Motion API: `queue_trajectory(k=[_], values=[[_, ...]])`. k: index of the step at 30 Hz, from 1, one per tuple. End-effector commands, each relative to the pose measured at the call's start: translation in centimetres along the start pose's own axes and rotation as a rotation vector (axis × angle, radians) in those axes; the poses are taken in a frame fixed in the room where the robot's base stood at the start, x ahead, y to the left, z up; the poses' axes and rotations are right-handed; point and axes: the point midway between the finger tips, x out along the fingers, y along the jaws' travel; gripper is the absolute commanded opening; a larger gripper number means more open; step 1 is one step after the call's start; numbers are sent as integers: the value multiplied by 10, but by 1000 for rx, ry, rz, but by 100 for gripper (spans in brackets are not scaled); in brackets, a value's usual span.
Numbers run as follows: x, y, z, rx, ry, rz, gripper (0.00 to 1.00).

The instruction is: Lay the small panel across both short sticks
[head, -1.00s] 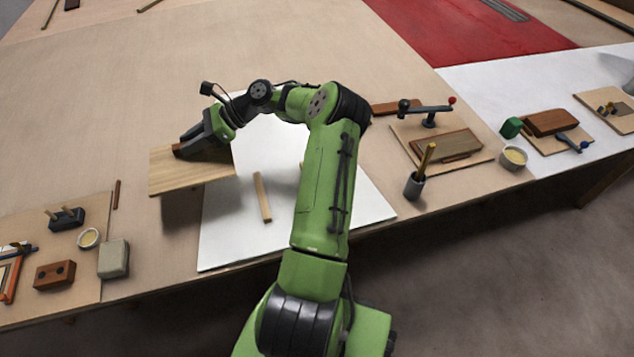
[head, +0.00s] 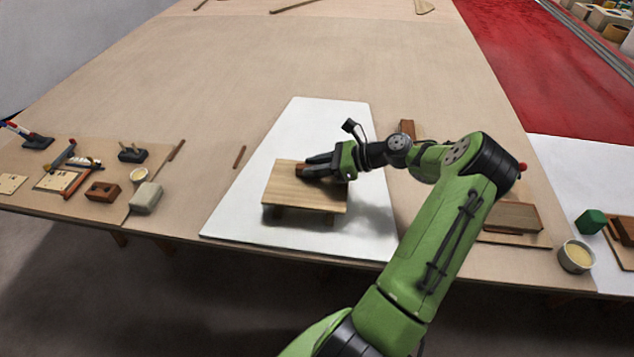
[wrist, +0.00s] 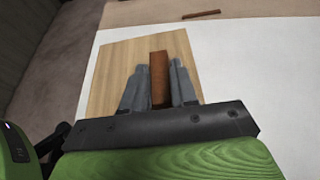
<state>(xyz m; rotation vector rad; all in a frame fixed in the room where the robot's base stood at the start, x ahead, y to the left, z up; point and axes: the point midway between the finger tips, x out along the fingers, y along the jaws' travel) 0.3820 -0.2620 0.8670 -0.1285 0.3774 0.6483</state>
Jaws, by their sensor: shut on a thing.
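The small panel (head: 300,197) is a pale wooden board with a brown block-like grip (wrist: 159,78) on top. My gripper (head: 310,169) is shut on this grip, with one finger on each side in the wrist view (wrist: 158,72). The panel looks level over the white sheet. The near ends of the two short sticks, left (head: 278,212) and right (head: 328,219), show under its front edge; the rest of them is hidden. I cannot tell whether the panel touches the sticks or hovers just above.
The white sheet (head: 320,115) is clear around the panel. A thin brown strip (head: 239,157) lies to its left. A board at left holds tools, a grey block (head: 146,197) and a small cup (head: 138,175). A brown block (head: 513,217) and a cup (head: 576,256) stand at right.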

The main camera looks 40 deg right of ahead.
Motion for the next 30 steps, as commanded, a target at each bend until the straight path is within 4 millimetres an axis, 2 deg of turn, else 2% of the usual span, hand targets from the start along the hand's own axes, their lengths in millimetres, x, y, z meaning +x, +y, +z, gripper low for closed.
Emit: queue_trajectory(k=[1,4,15,16,20,30], values=[[7,0,-14,2,-1,3,0],[13,0,-29,0,-1,2,0],[13,0,-30,1,-1,1,0],[13,0,-30,1,0,1,32],[13,0,-30,1,0,1,52],[11,0,-26,-3,1,0,53]])
